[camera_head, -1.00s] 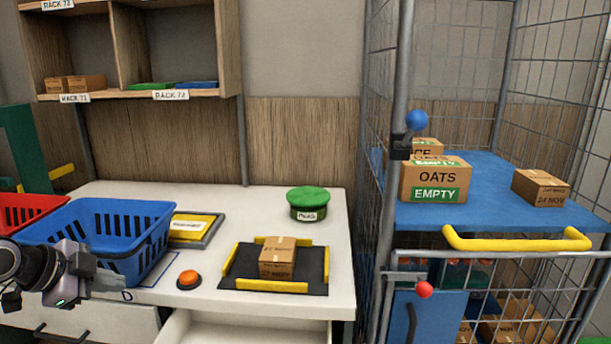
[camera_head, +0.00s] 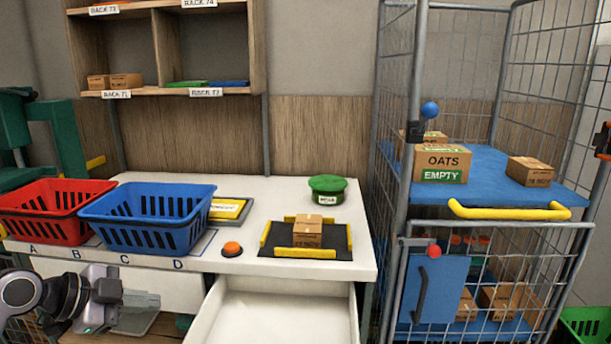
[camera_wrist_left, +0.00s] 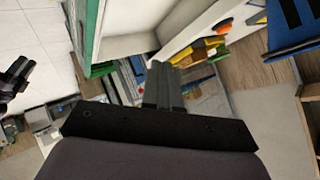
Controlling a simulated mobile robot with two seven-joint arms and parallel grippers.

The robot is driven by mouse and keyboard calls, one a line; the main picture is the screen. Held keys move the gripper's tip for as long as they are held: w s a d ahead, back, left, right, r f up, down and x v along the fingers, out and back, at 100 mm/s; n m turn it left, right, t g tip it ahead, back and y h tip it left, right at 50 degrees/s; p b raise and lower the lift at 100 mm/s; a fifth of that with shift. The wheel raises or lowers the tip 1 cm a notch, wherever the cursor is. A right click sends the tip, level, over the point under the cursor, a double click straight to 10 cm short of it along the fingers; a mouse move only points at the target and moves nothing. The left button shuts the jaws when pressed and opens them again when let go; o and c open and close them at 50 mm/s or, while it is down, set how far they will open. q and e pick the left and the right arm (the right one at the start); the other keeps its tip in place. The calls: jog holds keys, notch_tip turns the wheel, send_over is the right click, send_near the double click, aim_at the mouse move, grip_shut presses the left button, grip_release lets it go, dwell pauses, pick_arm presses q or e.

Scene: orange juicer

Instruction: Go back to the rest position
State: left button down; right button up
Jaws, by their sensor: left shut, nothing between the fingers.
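My left gripper (camera_head: 146,300) is in the lower left of the head view, in front of the table's front edge and below the blue basket. Its fingers are shut with nothing between them. My right gripper does not show in the head view.
An open drawer (camera_head: 275,312) juts out below. A wire cage (camera_head: 480,215) stands right.

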pick_arm(q)
jog(key=s+d+f+n+t+h, duration=0.1)
jog(key=s+d+f+t+h, duration=0.15)
jog(key=d, duration=0.35)
jog(key=s+d+f+n+t+h, duration=0.1)
jog(key=s+d+t+h, duration=0.2)
jog(key=d+h, duration=0.15)
jog(key=s+a+f+n+g+y, duration=0.1)
jog(key=s+f+n+y, duration=0.5)
jog(key=s+f, duration=0.3)
jog(key=s+a+f+n+g+y, duration=0.1)
jog(key=s+f+n+y, duration=0.5)
jog(key=f, duration=0.8)
jog(key=s+g, duration=0.1)
jog(key=s, duration=0.1)
jog(key=shift+s+a+y, duration=0.15)
jog(key=shift+s+y, duration=0.15)
jog(key=shift+s, duration=0.1)
